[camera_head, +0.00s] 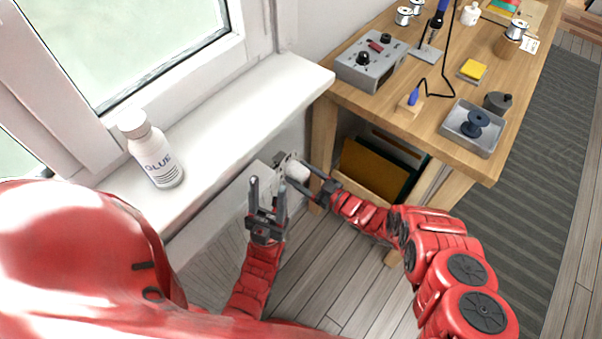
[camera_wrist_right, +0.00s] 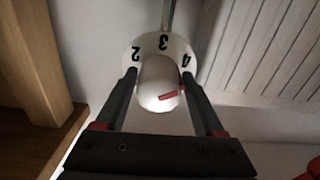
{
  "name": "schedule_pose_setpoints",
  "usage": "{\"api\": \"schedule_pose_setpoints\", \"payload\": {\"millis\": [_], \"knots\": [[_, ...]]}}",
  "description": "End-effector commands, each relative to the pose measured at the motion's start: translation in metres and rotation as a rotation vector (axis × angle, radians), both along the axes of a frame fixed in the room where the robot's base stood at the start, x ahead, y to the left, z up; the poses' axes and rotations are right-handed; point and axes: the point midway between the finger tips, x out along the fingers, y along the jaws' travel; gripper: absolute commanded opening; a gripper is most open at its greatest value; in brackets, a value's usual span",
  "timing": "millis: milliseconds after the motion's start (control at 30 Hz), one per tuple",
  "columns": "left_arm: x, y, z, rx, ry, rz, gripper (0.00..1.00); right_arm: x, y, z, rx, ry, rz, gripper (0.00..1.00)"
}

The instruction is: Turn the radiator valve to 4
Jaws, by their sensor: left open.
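The radiator valve (camera_head: 297,171) is a white knob low on the wall beneath the window sill. In the right wrist view the knob (camera_wrist_right: 158,82) sits before a white dial (camera_wrist_right: 150,46) with black 2, 3 and 4. A red mark (camera_wrist_right: 171,95) on the knob points to the right, to the side of the 4, appearing slightly below that numeral. My right gripper (camera_head: 312,178) is at the knob, with one finger against each side and no clear gap; it also shows in the right wrist view (camera_wrist_right: 160,78). My left gripper (camera_head: 268,184) is open and empty, left of the valve.
The window sill (camera_head: 240,112) with a glue bottle (camera_head: 151,150) is above left. A wooden workbench (camera_head: 437,92) with tools and a grey tray (camera_head: 472,128) stands right of the valve. A panelled radiator (camera_wrist_right: 265,45) shows beside the dial. Floor below is clear.

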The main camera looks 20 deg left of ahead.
Motion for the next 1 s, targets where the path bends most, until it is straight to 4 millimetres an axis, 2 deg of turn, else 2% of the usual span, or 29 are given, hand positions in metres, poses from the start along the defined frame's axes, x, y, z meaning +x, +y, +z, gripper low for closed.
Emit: {"api": "schedule_pose_setpoints", "payload": {"millis": [33,100,567,767,1000], "knots": [[0.0,0.0,0.0,0.0,0.0,0.0,0.5,0.0,0.0,0.0,0.0,0.0,0.0,0.81],[0.0,0.0,0.0,0.0,0.0,0.0,0.5,0.0,0.0,0.0,0.001,-0.001,0.0,0.92],[0.0,0.0,0.0,0.0,0.0,0.0,0.5,0.0,-0.004,0.001,0.001,-0.001,-0.002,0.92],[0.0,0.0,0.003,0.0,0.0,0.0,0.5,-0.009,-0.033,0.001,-0.001,0.002,-0.006,0.92],[0.0,0.0,0.007,0.0,0.0,0.0,0.5,-0.031,-0.095,0.002,-0.001,0.0,-0.008,0.92]]}}
